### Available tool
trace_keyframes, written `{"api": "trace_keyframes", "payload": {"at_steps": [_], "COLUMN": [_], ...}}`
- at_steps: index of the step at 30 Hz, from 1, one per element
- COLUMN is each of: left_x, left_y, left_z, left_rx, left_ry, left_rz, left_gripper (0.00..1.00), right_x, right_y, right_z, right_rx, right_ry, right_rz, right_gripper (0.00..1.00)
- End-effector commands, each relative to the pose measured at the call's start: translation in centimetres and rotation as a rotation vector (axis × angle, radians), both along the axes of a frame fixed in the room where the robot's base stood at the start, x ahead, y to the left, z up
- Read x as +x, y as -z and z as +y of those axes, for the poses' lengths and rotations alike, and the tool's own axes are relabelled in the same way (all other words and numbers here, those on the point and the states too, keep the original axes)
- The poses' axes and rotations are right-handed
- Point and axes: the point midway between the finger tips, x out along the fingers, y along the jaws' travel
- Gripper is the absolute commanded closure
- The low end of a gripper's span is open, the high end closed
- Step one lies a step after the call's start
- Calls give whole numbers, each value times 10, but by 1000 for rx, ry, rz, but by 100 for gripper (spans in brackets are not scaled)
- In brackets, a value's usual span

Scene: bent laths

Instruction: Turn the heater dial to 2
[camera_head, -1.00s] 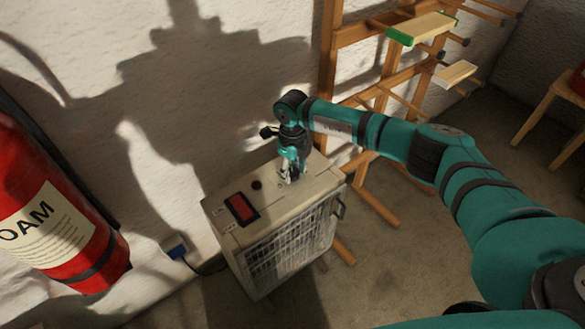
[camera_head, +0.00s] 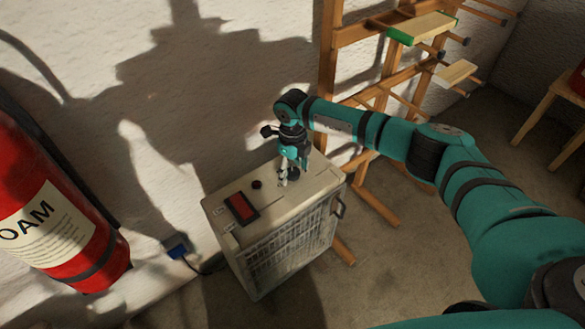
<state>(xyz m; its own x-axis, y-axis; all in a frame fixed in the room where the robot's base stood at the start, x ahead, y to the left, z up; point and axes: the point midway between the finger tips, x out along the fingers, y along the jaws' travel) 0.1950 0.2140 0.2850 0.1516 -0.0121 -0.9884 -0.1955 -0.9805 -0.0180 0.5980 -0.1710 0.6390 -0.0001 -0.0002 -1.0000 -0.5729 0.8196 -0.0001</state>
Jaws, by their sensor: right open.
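The heater (camera_head: 285,229) is a beige box with a front grille, standing on the floor by the wall. On its top panel are a red rocker switch (camera_head: 241,208) and a small dark round part (camera_head: 256,184). The dark dial (camera_head: 295,175) is near the top's back right corner, partly hidden by my right gripper. My right gripper (camera_head: 286,181) points down at the dial, its fingers open and close to it. I cannot tell whether they touch it. The dial's pointer and numbers are not readable. My left gripper is not in view.
A red fire extinguisher (camera_head: 60,215) is at the left. A wooden rack (camera_head: 328,60) with pegs and wood pieces stands behind the heater. A wooden stool (camera_head: 553,105) is at far right.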

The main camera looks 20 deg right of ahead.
Motion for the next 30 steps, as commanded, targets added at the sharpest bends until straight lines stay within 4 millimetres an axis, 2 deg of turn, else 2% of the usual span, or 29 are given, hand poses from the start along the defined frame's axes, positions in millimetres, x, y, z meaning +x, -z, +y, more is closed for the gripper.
{"api": "trace_keyframes", "payload": {"at_steps": [5,12,18,23,30], "left_x": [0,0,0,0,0], "left_y": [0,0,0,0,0], "left_z": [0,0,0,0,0], "left_rx": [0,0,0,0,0], "left_ry": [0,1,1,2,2], "left_rz": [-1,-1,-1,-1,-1], "left_gripper": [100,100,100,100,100], "right_x": [1,1,1,1,0], "right_y": [-19,-71,-105,-118,-120], "right_z": [-1,0,0,0,0], "right_rx": [0,0,0,0,1], "right_ry": [0,0,0,1,1], "right_rz": [-4,-5,-2,-1,-1], "right_gripper": [37,37,37,37,37]}}
